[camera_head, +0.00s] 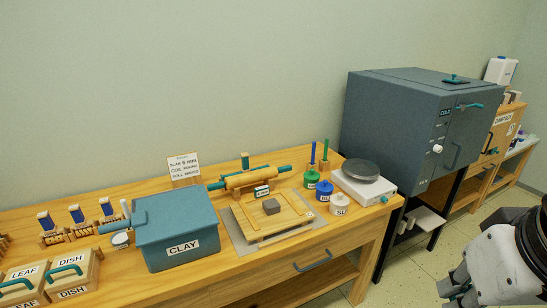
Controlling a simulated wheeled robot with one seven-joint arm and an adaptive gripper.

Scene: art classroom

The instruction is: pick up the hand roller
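A wooden roller (246,180) with teal handles lies at the back of the wooden board (240,220) on the workbench; it looks like the hand roller. It is roughly level, tilted up to the right. A small label stands in front of it, and a teal-topped wooden piece (245,160) rises behind it. My gripper (456,294) is at the bottom right, in front of the kiln and well away from the roller. It is partly cut off by the frame edge, and its finger opening is unclear. Nothing shows held in it.
A teal CLAY bin (178,226) stands left of the board. A large grey kiln (392,125) is beyond the bench's right end.

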